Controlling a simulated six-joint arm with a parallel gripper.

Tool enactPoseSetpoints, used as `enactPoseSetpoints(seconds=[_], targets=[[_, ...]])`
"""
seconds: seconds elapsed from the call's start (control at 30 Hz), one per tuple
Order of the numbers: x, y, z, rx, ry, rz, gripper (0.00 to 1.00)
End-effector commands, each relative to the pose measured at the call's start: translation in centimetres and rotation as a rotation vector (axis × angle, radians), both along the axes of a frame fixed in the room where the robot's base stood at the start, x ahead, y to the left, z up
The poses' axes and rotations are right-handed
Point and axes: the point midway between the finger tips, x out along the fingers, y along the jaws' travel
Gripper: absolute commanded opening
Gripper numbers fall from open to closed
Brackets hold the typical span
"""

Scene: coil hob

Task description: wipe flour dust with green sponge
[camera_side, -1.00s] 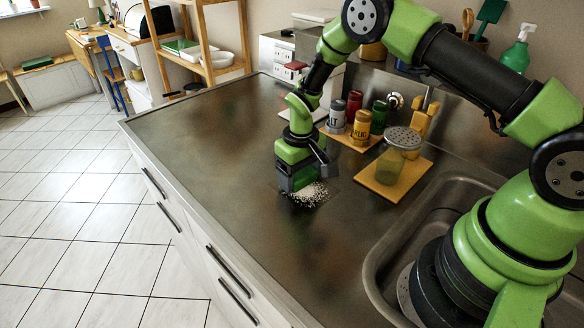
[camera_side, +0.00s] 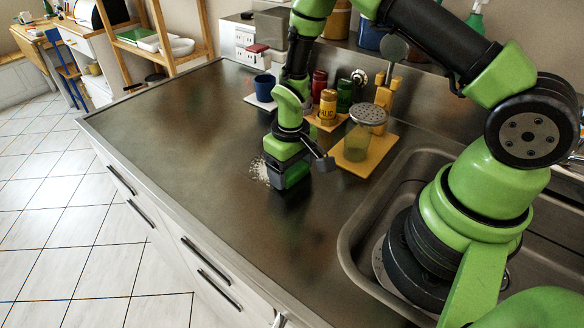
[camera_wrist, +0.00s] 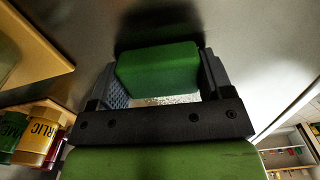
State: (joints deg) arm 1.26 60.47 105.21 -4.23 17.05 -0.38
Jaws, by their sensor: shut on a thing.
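My gripper (camera_side: 286,180) is low over the steel counter, shut on the green sponge. The sponge (camera_side: 298,176) shows as a dark green patch between the jaws; in the wrist view the sponge (camera_wrist: 160,68) fills the space between both fingers. I cannot tell for sure whether its underside touches the counter. The flour dust (camera_side: 259,169) is a white speckled patch just left of the gripper, partly hidden by it. In the wrist view some flour (camera_wrist: 172,99) shows between the sponge and the gripper's crossbar.
A wooden board (camera_side: 378,157) with a shaker jar (camera_side: 361,135) stands close to the right. Spice jars (camera_side: 327,106) and a blue mug (camera_side: 264,86) stand behind. The sink (camera_side: 350,226) is at the right. The counter at left and front (camera_side: 165,125) is clear.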

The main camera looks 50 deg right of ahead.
Motion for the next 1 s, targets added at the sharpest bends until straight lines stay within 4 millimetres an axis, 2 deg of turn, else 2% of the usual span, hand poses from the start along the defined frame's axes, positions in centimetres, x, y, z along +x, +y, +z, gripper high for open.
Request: enactPoseSetpoints(seconds=[0.2, 0.3, 0.37, 0.5, 0.57, 0.67, 0.73, 0.83, 0.9, 1.0], targets=[[2.3, 0.0, 0.3, -0.001, -0.010, 0.002, 0.48], [3.2, 0.0, -0.4, -0.001, -0.008, 0.003, 0.48], [3.7, 0.0, 0.4, -0.001, -0.011, 0.003, 0.48], [5.0, 0.0, -0.1, -0.001, -0.010, 0.003, 0.48], [5.6, 0.0, 0.3, 0.000, -0.011, 0.003, 0.48], [6.4, 0.0, -0.2, -0.001, -0.008, 0.003, 0.48], [7.1, 0.0, 0.3, 0.000, -0.011, 0.003, 0.48], [8.0, 0.0, -0.3, -0.001, -0.009, 0.003, 0.48], [8.7, 0.0, 0.3, -0.001, -0.011, 0.003, 0.48], [9.5, 0.0, -0.1, -0.001, -0.009, 0.004, 0.48]])
